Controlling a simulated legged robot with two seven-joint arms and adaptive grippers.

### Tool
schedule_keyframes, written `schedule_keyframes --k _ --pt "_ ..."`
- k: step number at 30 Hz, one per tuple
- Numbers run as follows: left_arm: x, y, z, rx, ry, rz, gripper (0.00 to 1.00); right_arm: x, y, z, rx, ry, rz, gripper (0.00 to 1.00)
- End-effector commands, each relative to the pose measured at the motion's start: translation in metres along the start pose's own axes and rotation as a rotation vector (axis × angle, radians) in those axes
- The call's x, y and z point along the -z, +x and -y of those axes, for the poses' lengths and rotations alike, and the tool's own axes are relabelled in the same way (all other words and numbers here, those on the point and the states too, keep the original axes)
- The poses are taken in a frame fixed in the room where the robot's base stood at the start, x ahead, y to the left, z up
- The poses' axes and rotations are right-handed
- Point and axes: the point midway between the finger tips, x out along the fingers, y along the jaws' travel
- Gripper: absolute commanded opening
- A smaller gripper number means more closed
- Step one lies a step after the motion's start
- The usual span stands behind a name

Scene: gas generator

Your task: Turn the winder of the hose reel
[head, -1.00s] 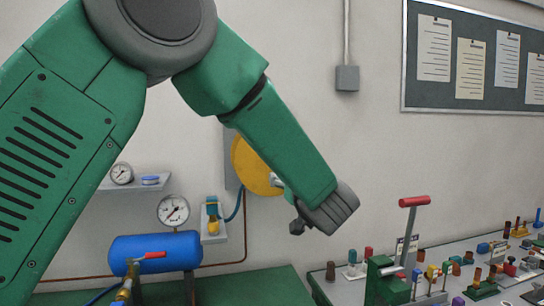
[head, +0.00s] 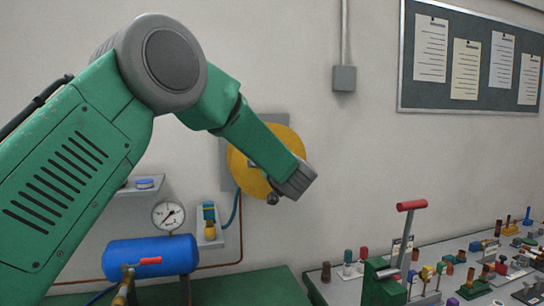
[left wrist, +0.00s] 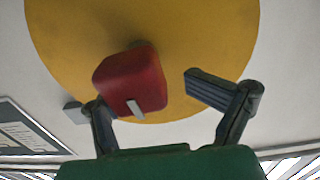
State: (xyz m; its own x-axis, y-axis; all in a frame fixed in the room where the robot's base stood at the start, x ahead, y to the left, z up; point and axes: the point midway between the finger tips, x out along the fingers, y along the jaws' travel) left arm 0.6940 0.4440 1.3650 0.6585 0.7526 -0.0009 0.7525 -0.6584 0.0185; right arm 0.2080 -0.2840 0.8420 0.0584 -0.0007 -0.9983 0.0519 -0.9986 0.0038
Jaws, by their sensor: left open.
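The hose reel is a large yellow disc (head: 287,145) on a grey wall plate, partly hidden behind my left arm in the head view. It fills the upper part of the left wrist view (left wrist: 200,40). A red block-shaped handle (left wrist: 130,78), apparently the winder's, stands out from the disc there, with a small grey pin on it. My left gripper (head: 273,197) is in front of the disc's lower right. In the left wrist view its fingers (left wrist: 148,95) are spread. The red handle lies nearer the left finger and overlaps its tip; I cannot tell whether they touch. My right gripper is out of view.
A blue tank (head: 150,256) with a red-handled valve and a gauge (head: 168,215) stand lower left. A red-handled lever (head: 411,206) and a bench (head: 440,280) crowded with small parts are at right.

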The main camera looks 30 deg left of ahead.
Motion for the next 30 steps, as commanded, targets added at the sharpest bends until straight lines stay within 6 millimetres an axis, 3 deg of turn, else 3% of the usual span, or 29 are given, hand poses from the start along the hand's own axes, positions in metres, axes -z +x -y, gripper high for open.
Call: schedule_keyframes --k 2,13,17,18,30 --pt "-0.003 0.006 0.000 0.018 0.011 -0.001 0.59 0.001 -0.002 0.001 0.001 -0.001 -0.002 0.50" --pt "0.003 -0.002 -0.008 0.017 0.014 -0.011 0.58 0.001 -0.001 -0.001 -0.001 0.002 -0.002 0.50" --pt "0.003 -0.001 -0.006 0.013 0.012 -0.010 0.12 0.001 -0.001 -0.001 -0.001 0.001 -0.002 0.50" --pt "0.003 -0.001 -0.006 0.012 0.011 -0.010 0.08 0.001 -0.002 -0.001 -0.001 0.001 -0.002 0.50" --pt "0.003 -0.002 -0.009 0.015 0.014 -0.012 0.04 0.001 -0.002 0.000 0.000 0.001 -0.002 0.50"
